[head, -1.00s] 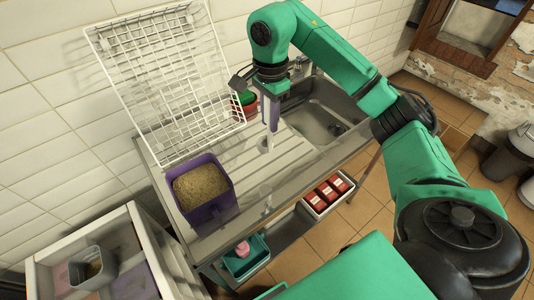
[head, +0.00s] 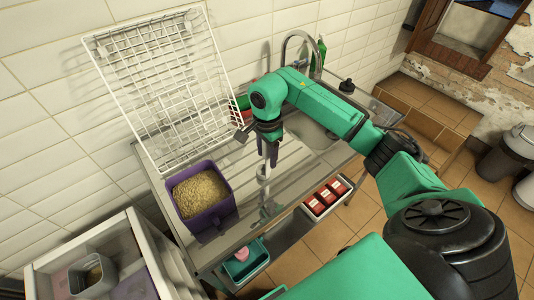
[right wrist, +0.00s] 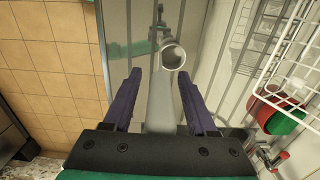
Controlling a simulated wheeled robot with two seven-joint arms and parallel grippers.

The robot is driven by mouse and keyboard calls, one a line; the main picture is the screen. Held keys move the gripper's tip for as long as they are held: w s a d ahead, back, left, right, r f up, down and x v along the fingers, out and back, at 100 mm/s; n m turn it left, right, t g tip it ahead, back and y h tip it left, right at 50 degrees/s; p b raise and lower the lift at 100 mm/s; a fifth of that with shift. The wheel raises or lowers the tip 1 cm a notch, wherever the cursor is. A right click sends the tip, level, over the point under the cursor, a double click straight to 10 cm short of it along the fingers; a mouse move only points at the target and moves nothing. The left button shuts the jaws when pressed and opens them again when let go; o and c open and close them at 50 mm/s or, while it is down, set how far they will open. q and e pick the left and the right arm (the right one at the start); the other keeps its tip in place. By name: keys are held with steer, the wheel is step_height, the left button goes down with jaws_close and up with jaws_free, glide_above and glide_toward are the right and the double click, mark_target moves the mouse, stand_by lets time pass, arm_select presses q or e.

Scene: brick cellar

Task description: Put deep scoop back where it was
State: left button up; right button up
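The deep scoop (head: 263,172) is pale grey with a long handle and a round hollow cup. It hangs cup-down from my right gripper (head: 268,150), above the steel draining surface, and is apart from the purple bin. In the right wrist view the handle of the scoop (right wrist: 161,100) runs between the two dark purple fingers of the right gripper (right wrist: 160,78), with its open round cup beyond the tips. The scoop moves with the gripper, so the gripper looks shut on it. My left gripper is out of view.
A purple bin (head: 214,219) of grain stands left on the steel counter (head: 292,168). A white wire rack (head: 150,100) leans on the wall behind. Red and green containers (right wrist: 283,112) sit beside the rack. The sink and tap (head: 288,42) are right. An open drawer unit (head: 145,262) is lower left.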

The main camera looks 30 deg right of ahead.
steer(key=shift+s, duration=0.1)
steer(key=shift+r, duration=0.4)
step_height(320, 180, up, 5)
steer(key=b, duration=0.2)
steer(key=shift+b, duration=0.3)
step_height(320, 180, up, 7)
steer(key=shift+f+p, duration=0.2)
steer(key=shift+p, duration=0.15)
